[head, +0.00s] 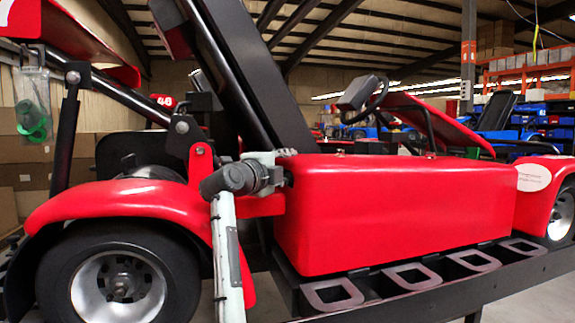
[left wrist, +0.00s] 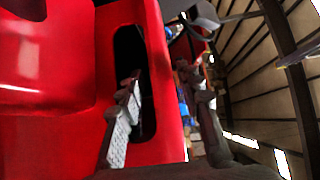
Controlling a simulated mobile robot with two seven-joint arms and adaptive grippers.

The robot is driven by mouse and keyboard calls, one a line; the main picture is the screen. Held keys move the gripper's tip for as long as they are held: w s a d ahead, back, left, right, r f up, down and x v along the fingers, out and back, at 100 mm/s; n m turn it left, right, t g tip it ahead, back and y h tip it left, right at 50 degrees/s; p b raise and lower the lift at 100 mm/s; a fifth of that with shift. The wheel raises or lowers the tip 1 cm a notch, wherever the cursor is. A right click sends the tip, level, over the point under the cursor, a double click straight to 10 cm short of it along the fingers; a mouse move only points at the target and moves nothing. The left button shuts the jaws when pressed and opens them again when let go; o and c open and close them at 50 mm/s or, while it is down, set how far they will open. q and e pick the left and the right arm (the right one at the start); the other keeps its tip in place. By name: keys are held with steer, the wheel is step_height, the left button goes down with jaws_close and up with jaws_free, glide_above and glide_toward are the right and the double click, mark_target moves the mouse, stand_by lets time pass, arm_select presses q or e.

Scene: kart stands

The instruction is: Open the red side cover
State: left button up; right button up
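The red side cover (head: 395,210) is a long box-shaped panel on the side of the kart in the head view. It sits upright against the kart, above the black side rail. My left gripper (head: 284,170) is at the cover's upper left end, with its fingers mostly hidden there. In the left wrist view, my left gripper (left wrist: 158,82) has its two fingers apart. One finger is by a dark slot in a red panel and the other is on the far side of the panel's edge. I cannot tell whether they touch it. My right gripper is not in view.
A black rail with grey loops (head: 410,275) runs below the cover. A kart wheel (head: 118,280) under a red fender stands at the left. A raised black beam (head: 240,75) slants above my left arm. Shelves (head: 530,70) stand far behind on the right.

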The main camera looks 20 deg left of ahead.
arm_select(q)
steer(key=shift+f, duration=0.1)
jaws_close()
